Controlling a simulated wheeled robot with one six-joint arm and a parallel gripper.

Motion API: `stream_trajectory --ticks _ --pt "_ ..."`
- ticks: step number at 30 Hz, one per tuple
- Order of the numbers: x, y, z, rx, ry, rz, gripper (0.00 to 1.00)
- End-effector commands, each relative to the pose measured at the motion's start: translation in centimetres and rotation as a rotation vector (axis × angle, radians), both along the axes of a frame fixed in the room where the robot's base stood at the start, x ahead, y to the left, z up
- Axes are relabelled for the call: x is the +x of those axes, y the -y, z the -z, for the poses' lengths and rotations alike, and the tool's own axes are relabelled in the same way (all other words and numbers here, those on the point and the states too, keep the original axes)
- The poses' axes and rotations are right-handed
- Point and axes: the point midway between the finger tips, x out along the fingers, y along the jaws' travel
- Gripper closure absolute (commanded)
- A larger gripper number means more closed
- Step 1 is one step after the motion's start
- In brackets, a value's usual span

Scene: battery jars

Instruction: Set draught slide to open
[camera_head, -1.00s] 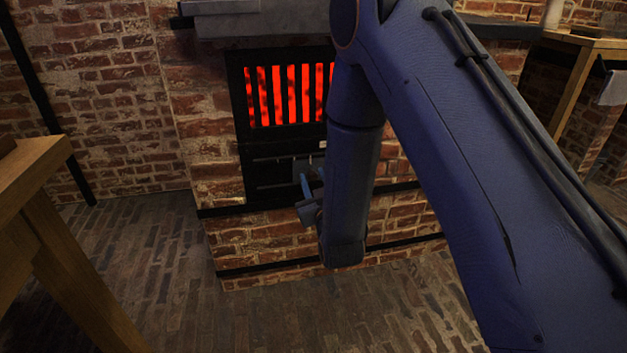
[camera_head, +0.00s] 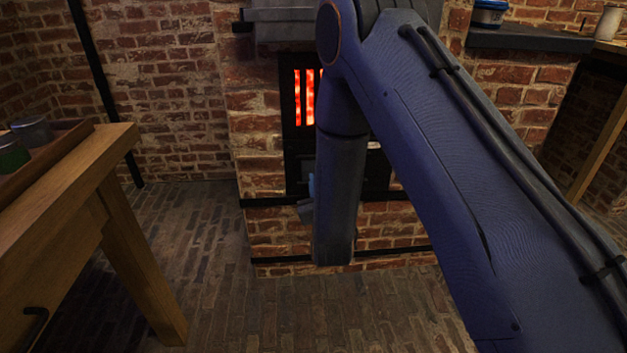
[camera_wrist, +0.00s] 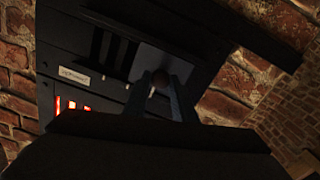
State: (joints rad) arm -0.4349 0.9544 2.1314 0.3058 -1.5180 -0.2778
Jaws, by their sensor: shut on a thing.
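The draught slide (camera_wrist: 152,63) is a dark plate with a round brownish knob (camera_wrist: 160,77), in the black furnace front (camera_wrist: 60,40). My gripper (camera_wrist: 161,84) is shut on the knob, one finger on each side of it, in the wrist view. Dark slots (camera_wrist: 108,48) show uncovered beside the plate. In the head view my gripper (camera_head: 307,205) shows only as a sliver left of my forearm, low on the furnace. The slide is mostly hidden there by my arm.
The red-glowing grate (camera_head: 304,95) is above. A small pale label (camera_wrist: 75,75) is on the furnace front. A wooden table (camera_head: 110,165) with jars on a tray (camera_head: 75,140) stands at left. Brick floor (camera_head: 220,300) is free between table and furnace.

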Motion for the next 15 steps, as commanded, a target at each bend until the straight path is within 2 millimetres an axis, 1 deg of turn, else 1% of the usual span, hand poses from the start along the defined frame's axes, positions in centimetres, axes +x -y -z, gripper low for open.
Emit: stream_trajectory --ticks 7,8,9,10,11,15 --pt "-0.18 -0.59 0.08 -0.001 -0.002 -0.011 1.00" --pt "-0.18 -0.63 0.08 -0.001 -0.001 -0.012 0.71" --pt "-0.20 -0.66 0.08 -0.001 -0.001 -0.012 0.64" --pt "-0.20 -0.66 0.07 -0.001 -0.001 -0.012 0.59" --pt "-0.18 -0.61 0.06 -0.001 -0.001 -0.011 0.57" --pt "-0.09 -0.33 0.05 0.000 -0.001 -0.007 0.57"
